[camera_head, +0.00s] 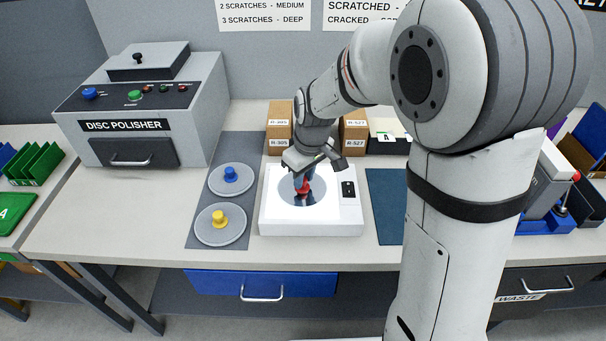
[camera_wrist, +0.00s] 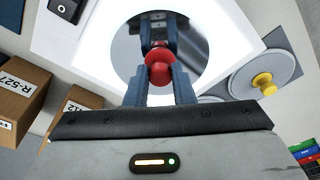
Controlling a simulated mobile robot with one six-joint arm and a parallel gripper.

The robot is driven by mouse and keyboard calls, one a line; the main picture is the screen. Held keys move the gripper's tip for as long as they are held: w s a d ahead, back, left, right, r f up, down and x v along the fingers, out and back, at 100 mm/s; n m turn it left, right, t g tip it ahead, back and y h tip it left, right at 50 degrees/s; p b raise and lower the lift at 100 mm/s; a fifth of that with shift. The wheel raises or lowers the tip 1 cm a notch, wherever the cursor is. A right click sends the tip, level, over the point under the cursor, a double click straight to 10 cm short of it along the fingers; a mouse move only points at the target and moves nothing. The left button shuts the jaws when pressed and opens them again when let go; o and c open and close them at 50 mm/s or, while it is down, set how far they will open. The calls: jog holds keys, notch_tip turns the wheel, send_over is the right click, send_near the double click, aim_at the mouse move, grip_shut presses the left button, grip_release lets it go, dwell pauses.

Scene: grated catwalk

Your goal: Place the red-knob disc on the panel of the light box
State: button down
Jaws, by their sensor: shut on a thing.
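The light box (camera_head: 335,222) is a white box with a lit panel and a black switch, in the middle of the bench; its lit panel (camera_wrist: 103,68) fills the upper wrist view. The red-knob disc (camera_head: 288,192) is a grey, mirror-like disc over the panel; it also shows in the wrist view (camera_wrist: 197,62). I cannot tell whether it touches the panel. My gripper (camera_head: 303,188) points down above the panel, its blue fingers closed around the red knob (camera_wrist: 159,69). The fingers hide part of the disc.
Blue-knob disc (camera_head: 231,180) and yellow-knob disc (camera_head: 221,226) lie on a grey mat left of the light box. The disc polisher (camera_head: 140,110) stands at back left. Cardboard boxes (camera_head: 279,120) stand behind the light box. A dark blue mat (camera_head: 386,205) lies bare to its right.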

aim_at(310, 193)
jog(key=shift+f, duration=0.15)
jog(key=c, duration=1.2)
grip_release()
jog(key=shift+c, duration=0.2)
notch_tip(310, 193, up, 12)
jog(key=s+d, duration=0.1)
jog(key=s+d+f+m, duration=0.1)
jog(key=s+d+m, duration=0.3)
jog(key=s, duration=0.5)
jog(key=s+d+f+m+t+h, duration=0.1)
jog(key=s+d+m, duration=0.3)
jog(key=s+d, duration=0.4)
jog(key=shift+s+d+f+m, duration=0.3)
jog(key=shift+s+f, duration=0.1)
jog(key=shift+f, duration=0.2)
